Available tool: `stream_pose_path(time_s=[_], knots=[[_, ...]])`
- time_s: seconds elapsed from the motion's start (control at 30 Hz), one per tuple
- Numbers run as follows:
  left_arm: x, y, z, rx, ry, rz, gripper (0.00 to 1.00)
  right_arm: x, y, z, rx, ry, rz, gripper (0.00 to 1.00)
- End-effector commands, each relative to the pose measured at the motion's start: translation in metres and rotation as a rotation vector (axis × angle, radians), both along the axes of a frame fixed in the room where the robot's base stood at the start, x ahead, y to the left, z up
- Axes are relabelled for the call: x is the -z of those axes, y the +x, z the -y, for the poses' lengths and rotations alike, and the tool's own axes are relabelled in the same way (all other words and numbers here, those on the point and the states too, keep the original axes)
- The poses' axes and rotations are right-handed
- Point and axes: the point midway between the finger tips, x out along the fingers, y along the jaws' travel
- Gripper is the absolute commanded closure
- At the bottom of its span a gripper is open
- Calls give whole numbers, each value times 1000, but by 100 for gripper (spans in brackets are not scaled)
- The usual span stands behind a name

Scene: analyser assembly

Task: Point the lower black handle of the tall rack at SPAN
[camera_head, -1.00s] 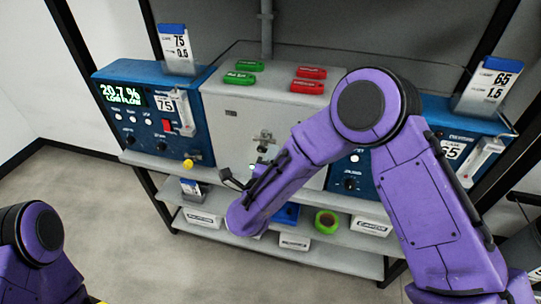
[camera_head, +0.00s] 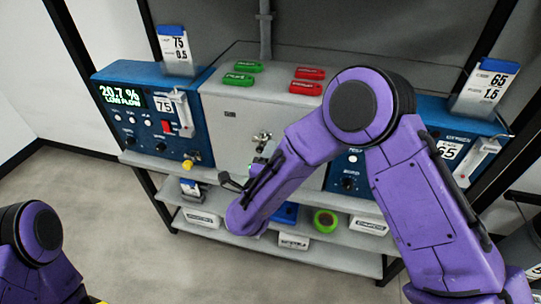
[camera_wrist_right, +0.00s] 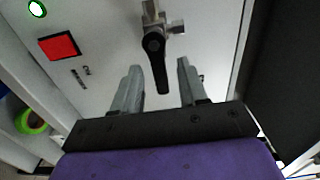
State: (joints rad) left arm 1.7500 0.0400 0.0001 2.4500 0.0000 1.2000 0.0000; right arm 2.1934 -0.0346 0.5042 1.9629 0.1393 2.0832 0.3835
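A black lever handle (camera_wrist_right: 155,62) on a metal valve stem stands out from the light grey panel in the right wrist view. It points down the picture, towards my gripper. My right gripper (camera_wrist_right: 158,82) is open, with one finger on each side of the handle and a gap to both. In the head view my right forearm covers most of this spot; a dark part of the right gripper (camera_head: 232,182) shows beside the grey cabinet (camera_head: 228,125). A metal valve fitting (camera_head: 262,138) shows on that cabinet above the forearm. I cannot read a SPAN mark. My left gripper is out of view.
Blue analysers (camera_head: 150,146) flank the cabinet, with green and red tags (camera_head: 308,73) on its top. A red square (camera_wrist_right: 59,46) is on the panel near the handle. The shelf below holds boxes and a green tape roll (camera_head: 325,221).

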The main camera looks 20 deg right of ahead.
Motion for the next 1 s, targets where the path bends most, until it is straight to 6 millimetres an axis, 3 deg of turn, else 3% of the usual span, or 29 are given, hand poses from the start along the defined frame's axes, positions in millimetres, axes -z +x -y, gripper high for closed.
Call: stream_pose_path(time_s=[0.33, 0.7, 1.0], knots=[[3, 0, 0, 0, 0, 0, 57, 1, -5, -4, -2, 1, 2, 57], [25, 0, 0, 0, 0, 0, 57, 2, -71, -49, -4, 1, 3, 57], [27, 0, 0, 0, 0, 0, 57, 0, -88, -59, 0, -1, 1, 57]])
